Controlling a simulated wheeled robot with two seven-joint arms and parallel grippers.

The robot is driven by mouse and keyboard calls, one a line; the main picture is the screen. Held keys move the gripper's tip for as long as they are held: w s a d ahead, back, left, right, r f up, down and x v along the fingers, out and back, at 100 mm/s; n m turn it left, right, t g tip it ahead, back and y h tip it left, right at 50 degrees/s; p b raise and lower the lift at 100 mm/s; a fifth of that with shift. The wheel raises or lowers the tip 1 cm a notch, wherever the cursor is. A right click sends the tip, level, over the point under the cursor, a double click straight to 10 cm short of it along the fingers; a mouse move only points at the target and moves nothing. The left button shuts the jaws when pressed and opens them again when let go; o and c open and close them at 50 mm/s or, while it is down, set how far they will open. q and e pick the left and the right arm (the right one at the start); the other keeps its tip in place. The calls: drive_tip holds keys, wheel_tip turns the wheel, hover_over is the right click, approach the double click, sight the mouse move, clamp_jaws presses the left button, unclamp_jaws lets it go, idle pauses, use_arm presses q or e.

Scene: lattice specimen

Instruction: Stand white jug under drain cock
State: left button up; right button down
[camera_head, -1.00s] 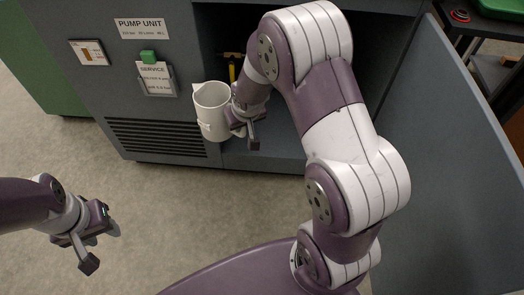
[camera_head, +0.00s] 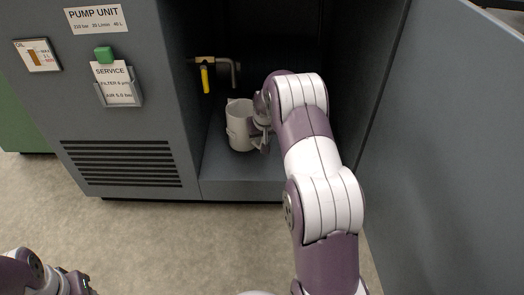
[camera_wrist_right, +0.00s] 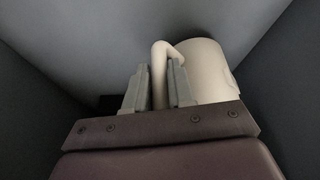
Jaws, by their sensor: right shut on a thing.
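The white jug (camera_head: 239,126) is upright inside the open bay of the pump unit, low near the bay floor; I cannot tell whether it touches the floor. My right gripper (camera_head: 262,136) is at its right side. In the right wrist view the fingers (camera_wrist_right: 158,88) are shut on the handle, and the jug body (camera_wrist_right: 205,72) is right of them. The drain cock (camera_head: 207,72), a brass pipe with a yellow lever and a grey downturned spout (camera_head: 235,76), is on the bay's left wall, with the spout above the jug. My left gripper (camera_head: 77,284) is partly cut off at the bottom left.
The grey pump unit (camera_head: 145,117) has a vent grille and a service card holder (camera_head: 118,86) left of the bay. An open door panel (camera_head: 455,170) stands to the right. Bare bay floor (camera_head: 240,188) lies in front of the jug.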

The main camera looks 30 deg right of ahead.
wheel_tip(320, 180, down, 4)
drive_tip(key=b, duration=0.2)
drive_tip(key=shift+b, duration=0.4)
drive_tip(key=shift+r+p, duration=0.3)
drive_tip(key=shift+f, duration=0.15)
drive_tip(key=c, duration=1)
unclamp_jaws()
drive_tip(key=shift+o, duration=0.2)
